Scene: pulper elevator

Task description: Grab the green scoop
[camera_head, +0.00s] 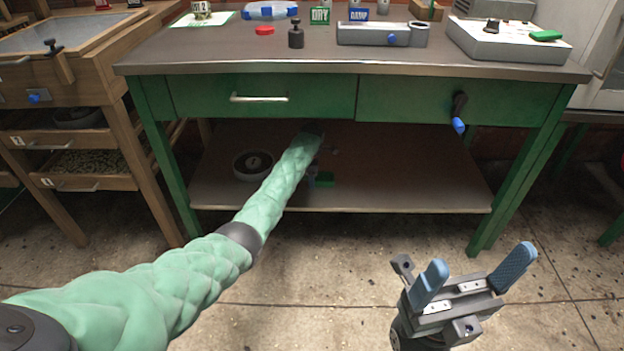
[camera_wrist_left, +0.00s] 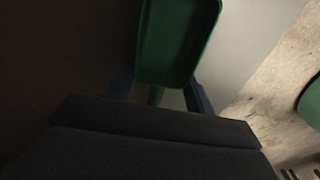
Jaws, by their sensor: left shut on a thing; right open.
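The green scoop (camera_wrist_left: 178,42) fills the top middle of the left wrist view, with its handle running down between my left gripper's fingers (camera_wrist_left: 158,92). The left gripper is shut on the scoop; the exact contact is dark. In the head view my left arm reaches under the table to the lower shelf. My right gripper (camera_head: 478,275) is open and empty, above the floor in front of the table.
The green table (camera_head: 265,97) stands over the lower shelf (camera_head: 420,175), its top and legs close around my left arm. A dark round bowl (camera_head: 240,172) sits on the shelf left of the arm. A wooden cabinet (camera_head: 130,150) stands at left. The shelf's right side is clear.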

